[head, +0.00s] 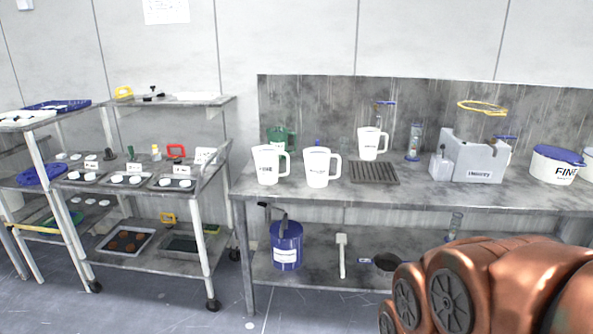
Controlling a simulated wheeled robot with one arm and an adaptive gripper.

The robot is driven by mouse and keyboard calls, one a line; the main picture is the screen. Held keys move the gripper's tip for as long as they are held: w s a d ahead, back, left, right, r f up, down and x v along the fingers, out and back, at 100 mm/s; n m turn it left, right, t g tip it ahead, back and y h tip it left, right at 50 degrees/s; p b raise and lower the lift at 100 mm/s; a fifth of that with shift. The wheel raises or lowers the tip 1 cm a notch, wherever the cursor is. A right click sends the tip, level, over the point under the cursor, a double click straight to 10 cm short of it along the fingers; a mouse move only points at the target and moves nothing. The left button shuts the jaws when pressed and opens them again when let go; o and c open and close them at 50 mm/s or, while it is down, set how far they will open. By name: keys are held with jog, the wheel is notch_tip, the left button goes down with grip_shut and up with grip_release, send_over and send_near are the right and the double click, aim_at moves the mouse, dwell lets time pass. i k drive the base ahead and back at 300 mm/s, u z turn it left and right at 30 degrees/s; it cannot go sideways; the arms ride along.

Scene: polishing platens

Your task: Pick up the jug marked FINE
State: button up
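Several white jugs with handles stand on the grey metal bench. The left one (266,166) carries dark lettering that looks like FINE; it stands upright near the bench's left front edge, its handle to the right. A second white jug (317,168) stands just right of it, its lettering too small to read surely. A third white jug (369,142) stands farther back, behind a dark drain grate. My gripper is not in view; only my copper-coloured arm shows at the lower right, apart from the jugs.
A green jug (281,138) stands behind the left white jug. A grey tank (474,158) and a white tub marked FINE with a blue lid (556,165) are on the right. A blue bucket (287,246) sits on the lower shelf. A trolley (150,262) stands left; floor is open in front.

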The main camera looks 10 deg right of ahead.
aim_at(266, 157)
jog(key=z, duration=0.2)
jog(key=i, duration=0.8)
jog(key=u, duration=0.65)
jog(key=i, duration=1.2)
jog(key=u, duration=0.9)
